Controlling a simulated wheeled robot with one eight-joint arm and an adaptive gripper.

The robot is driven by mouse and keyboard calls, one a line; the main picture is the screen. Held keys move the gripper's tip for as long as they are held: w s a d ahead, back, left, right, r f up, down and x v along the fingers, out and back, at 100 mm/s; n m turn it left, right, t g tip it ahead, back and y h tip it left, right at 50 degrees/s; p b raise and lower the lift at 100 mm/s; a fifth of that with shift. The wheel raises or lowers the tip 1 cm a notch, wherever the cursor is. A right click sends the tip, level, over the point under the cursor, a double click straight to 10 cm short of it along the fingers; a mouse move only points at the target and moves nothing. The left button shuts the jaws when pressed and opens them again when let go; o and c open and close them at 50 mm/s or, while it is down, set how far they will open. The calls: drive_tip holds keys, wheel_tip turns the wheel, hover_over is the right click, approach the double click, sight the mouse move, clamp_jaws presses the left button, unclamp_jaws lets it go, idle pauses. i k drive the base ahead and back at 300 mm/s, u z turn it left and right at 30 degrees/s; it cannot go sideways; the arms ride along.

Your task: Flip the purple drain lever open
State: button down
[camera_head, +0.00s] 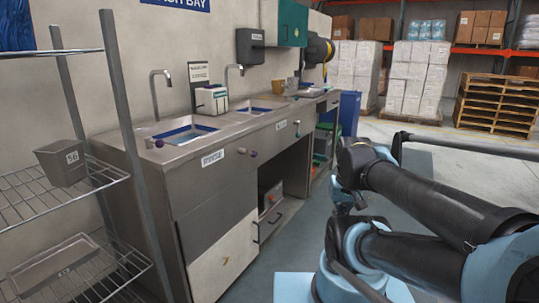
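A small dark purple lever knob (252,153) sticks out from the front panel of the steel sink counter (130,141), to the right of a white label with lettering. Whether it stands open or closed is too small to tell. Another small knob (297,134) shows further along the same front. My black and light-blue arm is folded at the right, apart from the counter. I cannot make out my gripper's fingers in this view.
A wire rack (108,171) with a grey bin (62,163) stands at the left. Two basins with faucets are set in the counter. Floor (290,240) is clear between the counter and my arm. Pallets (497,104) and wrapped stacks stand at the back.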

sight(245, 152)
drive_tip(key=u, duration=1.2)
drive_tip(key=k, duration=1.3)
drive_tip(key=z, duration=0.4)
drive_tip(key=i, duration=1)
